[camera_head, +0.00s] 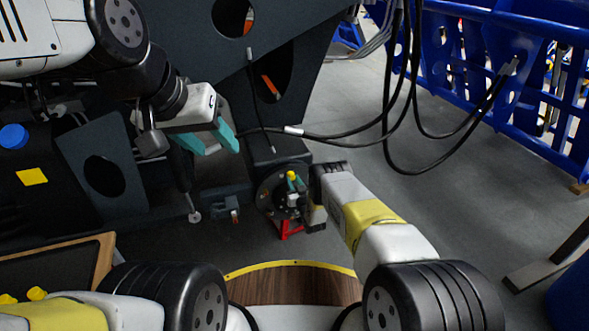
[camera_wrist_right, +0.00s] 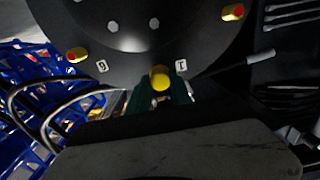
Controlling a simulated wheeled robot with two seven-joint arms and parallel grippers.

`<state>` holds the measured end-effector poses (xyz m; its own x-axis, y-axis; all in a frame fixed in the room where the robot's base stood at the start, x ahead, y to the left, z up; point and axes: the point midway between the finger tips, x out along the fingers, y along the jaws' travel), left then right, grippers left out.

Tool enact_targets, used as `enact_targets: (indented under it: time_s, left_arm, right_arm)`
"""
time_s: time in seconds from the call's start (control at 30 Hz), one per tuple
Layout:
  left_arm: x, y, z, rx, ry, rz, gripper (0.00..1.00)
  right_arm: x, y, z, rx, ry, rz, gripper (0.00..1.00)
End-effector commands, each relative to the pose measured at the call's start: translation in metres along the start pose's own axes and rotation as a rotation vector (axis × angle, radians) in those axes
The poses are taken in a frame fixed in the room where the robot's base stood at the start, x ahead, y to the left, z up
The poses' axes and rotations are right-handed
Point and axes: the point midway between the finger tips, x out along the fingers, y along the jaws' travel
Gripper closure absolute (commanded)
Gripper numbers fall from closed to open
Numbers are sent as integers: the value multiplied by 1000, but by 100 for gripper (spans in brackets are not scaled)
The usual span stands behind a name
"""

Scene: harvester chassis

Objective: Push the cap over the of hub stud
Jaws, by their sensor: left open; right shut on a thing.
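My right gripper (camera_head: 293,186) is shut on a yellow cap (camera_head: 291,175) in front of the dark round hub (camera_head: 268,190). In the right wrist view, the cap (camera_wrist_right: 160,80) sits between the teal fingertips (camera_wrist_right: 160,92), at the lower rim of the hub (camera_wrist_right: 190,45), between two small number labels. The cap hides whatever lies behind it, so I cannot tell whether it touches a stud. Two other studs show yellow with red ends, one at the left (camera_wrist_right: 78,54) and one at the right (camera_wrist_right: 232,12). My left gripper (camera_head: 209,142) is open and empty, up and left of the hub.
A red stand (camera_head: 288,228) is below the hub. Black cables (camera_head: 330,137) hang right of the dark chassis (camera_head: 180,50). More yellow caps (camera_head: 36,293) lie in a wood-edged tray (camera_head: 60,265) at lower left.

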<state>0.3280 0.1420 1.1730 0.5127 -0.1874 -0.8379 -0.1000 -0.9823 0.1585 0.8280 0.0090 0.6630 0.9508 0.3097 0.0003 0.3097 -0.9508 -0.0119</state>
Motion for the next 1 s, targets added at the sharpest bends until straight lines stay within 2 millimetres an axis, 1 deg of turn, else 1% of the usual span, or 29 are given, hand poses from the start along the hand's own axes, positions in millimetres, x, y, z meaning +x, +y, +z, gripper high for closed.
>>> enact_targets:
  time_s: [0.2,0.47,0.5,0.57,0.6,0.63,0.9,1.0]
  left_arm:
    - [0,0,0,0,0,0,52]
    - [0,0,0,0,0,0,52]
    - [0,0,0,0,0,0,52]
    - [0,0,0,0,0,0,52]
    - [0,0,0,0,0,0,52]
    - [0,0,0,0,0,0,52]
    - [0,0,0,0,0,0,52]
    - [0,0,0,0,0,0,52]
  right_arm:
    - [5,0,0,0,1,0,97]
    - [5,0,0,0,1,0,97]
    - [5,0,0,0,1,0,72]
    - [5,0,0,0,0,0,61]
    - [5,0,0,0,0,0,53]
    - [5,0,0,0,0,0,49]
    - [5,0,0,0,0,0,49]
    - [1,0,0,0,-1,0,49]
